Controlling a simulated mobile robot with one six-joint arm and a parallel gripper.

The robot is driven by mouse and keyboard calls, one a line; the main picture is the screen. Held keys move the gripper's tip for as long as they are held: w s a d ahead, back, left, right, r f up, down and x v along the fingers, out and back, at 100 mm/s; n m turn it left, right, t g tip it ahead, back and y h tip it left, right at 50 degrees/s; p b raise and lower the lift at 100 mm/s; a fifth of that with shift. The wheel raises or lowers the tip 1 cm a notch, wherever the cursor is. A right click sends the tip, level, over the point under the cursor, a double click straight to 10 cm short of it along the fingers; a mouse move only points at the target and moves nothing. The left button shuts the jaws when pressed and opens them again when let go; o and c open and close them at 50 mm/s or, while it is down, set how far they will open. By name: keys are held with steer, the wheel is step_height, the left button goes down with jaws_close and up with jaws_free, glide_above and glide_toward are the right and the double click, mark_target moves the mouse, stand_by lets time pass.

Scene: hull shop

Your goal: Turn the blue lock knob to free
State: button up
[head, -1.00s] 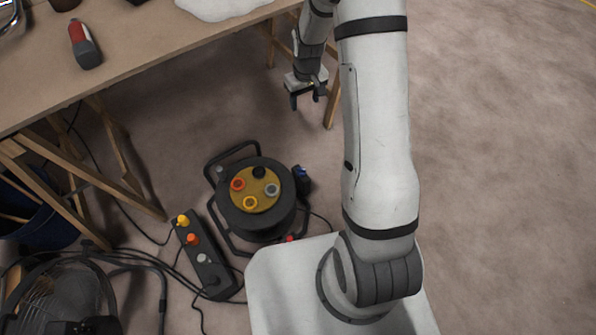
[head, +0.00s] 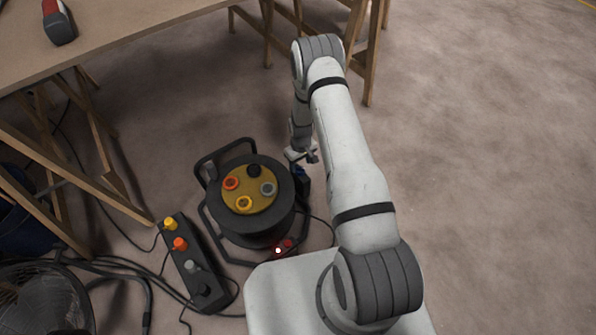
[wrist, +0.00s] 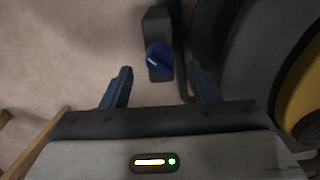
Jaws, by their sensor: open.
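The blue lock knob (wrist: 159,59) shows in the wrist view as a round blue knob with a pale pointer line, on a dark block (wrist: 158,28) beside the reel. In the head view the dark block is partly hidden behind my gripper, at the right side of the cable reel (head: 262,225). My gripper (wrist: 160,88) is open, its two blue-grey fingers to either side below the knob in the picture, with the knob between their lines and nothing held. In the head view my gripper (head: 303,158) hangs over the block. I cannot tell whether the fingers touch anything.
The reel's black drum and frame stand close to my gripper's right in the wrist view (wrist: 235,50). A power strip (head: 192,265) with coloured plugs and loose cables lies left of the reel. A wooden workbench (head: 110,35) stands at the back. Floor at right is clear.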

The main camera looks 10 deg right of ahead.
mark_target(299, 169)
step_height(299, 169, down, 4)
steer(key=shift+f+b, duration=0.1)
steer(key=shift+b, duration=0.45)
steer(key=shift+c, duration=0.4)
steer(key=c, duration=0.9)
steer(key=shift+o, duration=1.1)
steer(key=shift+a, duration=0.35)
steer(key=shift+d, duration=0.15)
steer(key=shift+c, duration=0.9)
steer(key=shift+s+n, duration=0.1)
steer(key=shift+n, duration=0.2)
